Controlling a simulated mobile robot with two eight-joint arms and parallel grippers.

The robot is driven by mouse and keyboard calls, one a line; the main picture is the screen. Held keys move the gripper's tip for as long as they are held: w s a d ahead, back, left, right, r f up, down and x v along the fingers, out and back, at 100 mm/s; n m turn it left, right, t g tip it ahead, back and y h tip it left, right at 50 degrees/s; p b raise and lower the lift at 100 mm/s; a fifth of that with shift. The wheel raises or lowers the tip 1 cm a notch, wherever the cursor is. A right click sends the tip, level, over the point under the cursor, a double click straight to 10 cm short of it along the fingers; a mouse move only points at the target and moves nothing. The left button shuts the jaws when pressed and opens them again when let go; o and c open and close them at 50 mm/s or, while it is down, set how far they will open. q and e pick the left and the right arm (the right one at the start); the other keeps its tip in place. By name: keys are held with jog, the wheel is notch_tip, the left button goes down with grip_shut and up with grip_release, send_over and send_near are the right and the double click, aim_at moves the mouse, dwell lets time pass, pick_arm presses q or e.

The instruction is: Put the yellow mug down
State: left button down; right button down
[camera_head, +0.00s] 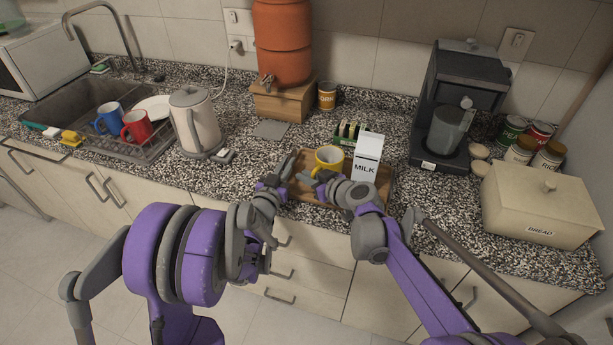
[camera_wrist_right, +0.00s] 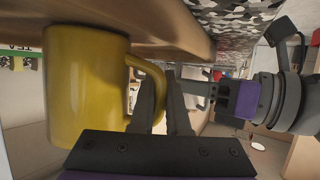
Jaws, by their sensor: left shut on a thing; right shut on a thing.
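The yellow mug (camera_head: 329,159) is upright over the wooden tray (camera_head: 303,163) in the head view. My right gripper (camera_head: 319,174) is shut on its handle. In the right wrist view the mug (camera_wrist_right: 85,85) fills the left side, with the handle between my fingers (camera_wrist_right: 165,100). The mug's base is close to the tray; I cannot tell whether it touches. My left gripper (camera_head: 284,174) is at the tray's left edge, shut on the tray; its fingertips are partly hidden.
A milk carton (camera_head: 367,158) stands on the tray, right of the mug. A coffee machine (camera_head: 455,100) and bread box (camera_head: 541,203) stand to the right, a kettle (camera_head: 195,123) to the left.

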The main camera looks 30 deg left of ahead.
jog(key=shift+f, duration=0.1)
jog(key=c, duration=0.9)
grip_release()
jog(key=v, duration=1.2)
pick_arm(q)
jog(key=c, duration=0.8)
grip_release()
jog(key=shift+c, duration=0.2)
